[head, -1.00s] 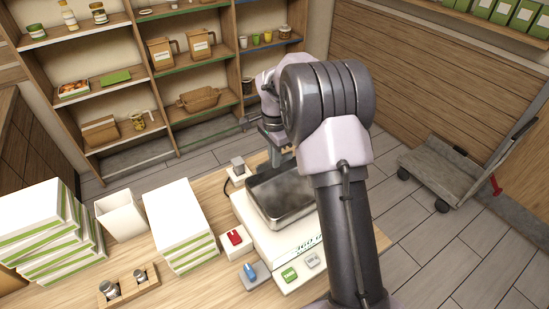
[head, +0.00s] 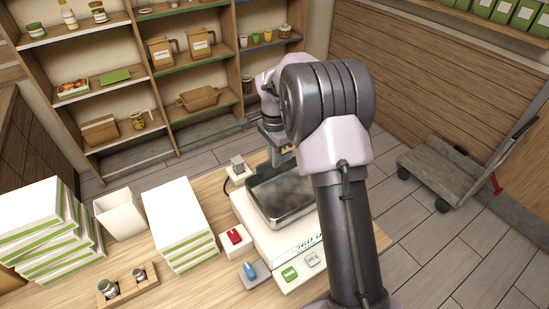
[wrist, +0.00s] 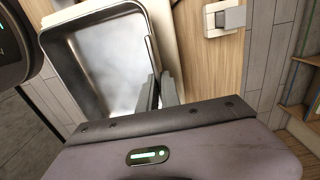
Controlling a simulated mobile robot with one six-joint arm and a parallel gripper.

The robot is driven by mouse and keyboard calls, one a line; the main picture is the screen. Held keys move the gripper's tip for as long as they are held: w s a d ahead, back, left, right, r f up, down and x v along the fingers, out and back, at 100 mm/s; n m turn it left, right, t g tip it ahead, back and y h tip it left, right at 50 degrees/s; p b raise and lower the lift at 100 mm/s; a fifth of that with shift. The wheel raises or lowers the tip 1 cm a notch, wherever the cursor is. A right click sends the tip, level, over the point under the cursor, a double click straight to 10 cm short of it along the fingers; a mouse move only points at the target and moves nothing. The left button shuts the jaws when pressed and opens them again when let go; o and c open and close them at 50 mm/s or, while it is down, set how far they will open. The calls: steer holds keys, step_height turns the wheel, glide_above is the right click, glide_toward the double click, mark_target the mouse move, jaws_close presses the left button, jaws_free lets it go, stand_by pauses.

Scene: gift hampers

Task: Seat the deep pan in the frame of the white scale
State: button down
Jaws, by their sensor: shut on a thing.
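The deep pan (head: 282,197) is a grey metal rectangular tray over the top of the white scale (head: 262,238). The scale's front shows a 360 display and a green button. My gripper (wrist: 160,92) is shut on the pan's side wall; the pan also shows in the wrist view (wrist: 100,62). In the head view my arm hides part of the pan's right side and most of the gripper. The scale's frame under the pan is hidden, so I cannot tell whether the pan rests in it.
A block with a red switch (head: 234,241) and one with a blue switch (head: 251,273) stand left of the scale. White-and-green boxes (head: 178,222), a white bin (head: 121,214) and a wooden holder with weights (head: 127,287) stand further left. A small grey-topped block (head: 238,170) is behind.

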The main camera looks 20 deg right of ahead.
steer(key=shift+f, duration=0.1)
steer(key=c, duration=1.5)
jaws_free()
steer(key=shift+r+p, duration=2.6)
steer(key=shift+r, duration=1)
steer(key=shift+f, duration=0.1)
